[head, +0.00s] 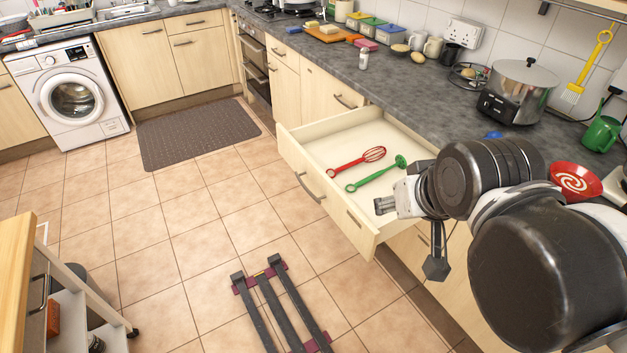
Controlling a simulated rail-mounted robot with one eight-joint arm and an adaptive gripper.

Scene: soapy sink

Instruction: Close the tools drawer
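The drawer (318,202) in the right-hand counter is pulled well out, its front panel facing the floor at left. It has a metal handle (309,187) on that front. Inside it lie a red whisk (357,161) and a green tool (377,174) with a round head. My gripper (397,203) shows at the right end of the drawer, over or close to its right side, apart from the handle. It holds nothing that I can see. Its finger spacing is unclear from this angle, and my arm hides part of the counter and the drawer's back right corner.
A trolley (75,300) stands at lower left and a dark mat (196,132) lies further back.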

